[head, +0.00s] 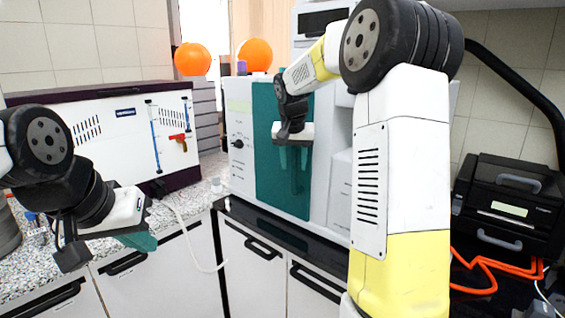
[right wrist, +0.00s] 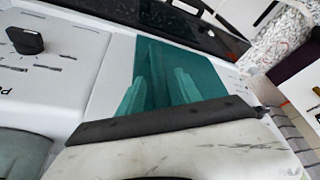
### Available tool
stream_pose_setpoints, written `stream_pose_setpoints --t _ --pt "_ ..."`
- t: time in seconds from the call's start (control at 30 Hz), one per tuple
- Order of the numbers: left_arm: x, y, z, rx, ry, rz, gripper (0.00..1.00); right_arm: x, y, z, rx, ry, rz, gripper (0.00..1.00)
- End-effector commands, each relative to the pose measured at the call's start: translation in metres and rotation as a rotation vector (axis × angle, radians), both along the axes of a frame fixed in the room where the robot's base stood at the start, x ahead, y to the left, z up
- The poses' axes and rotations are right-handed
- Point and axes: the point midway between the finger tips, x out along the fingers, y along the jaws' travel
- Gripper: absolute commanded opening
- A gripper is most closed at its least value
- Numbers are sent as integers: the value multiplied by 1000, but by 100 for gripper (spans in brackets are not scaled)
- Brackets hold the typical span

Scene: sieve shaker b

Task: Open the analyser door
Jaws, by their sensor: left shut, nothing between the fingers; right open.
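The analyser (head: 239,120) is a white machine standing on the counter, with a tall teal door (head: 270,175) on its front. The door appears shut, flush with the front. My right gripper (head: 295,158) is in front of the door's upper right part, its teal fingers pointing down and apart. My left gripper (head: 142,241) is shut and empty, low at the left in front of the cabinets, away from the analyser.
A white and dark-purple box (head: 120,140) stands on the speckled counter (head: 190,190) at the left. Orange balls (head: 192,59) sit behind. A black printer-like device (head: 510,200) and orange cable (head: 478,275) are at the right. My right arm hides part of the analyser.

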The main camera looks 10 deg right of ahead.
Motion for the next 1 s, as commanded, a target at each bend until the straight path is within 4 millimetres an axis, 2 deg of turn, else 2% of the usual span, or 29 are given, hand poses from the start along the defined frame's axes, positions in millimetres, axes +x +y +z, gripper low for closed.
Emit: stream_pose_setpoints --t 0.17,0.3,0.37,0.4,1.0 --pt "0 0 0 0 0 0 0 0 0 0 0 0 0 41" --pt "0 0 0 0 0 0 0 0 0 0 0 0 0 14" --pt "0 0 0 0 0 0 0 0 0 0 0 0 0 2" --pt "0 0 0 0 0 0 0 0 0 0 0 0 0 0" --pt "0 0 0 0 0 0 0 0 0 1 1 -1 0 0"
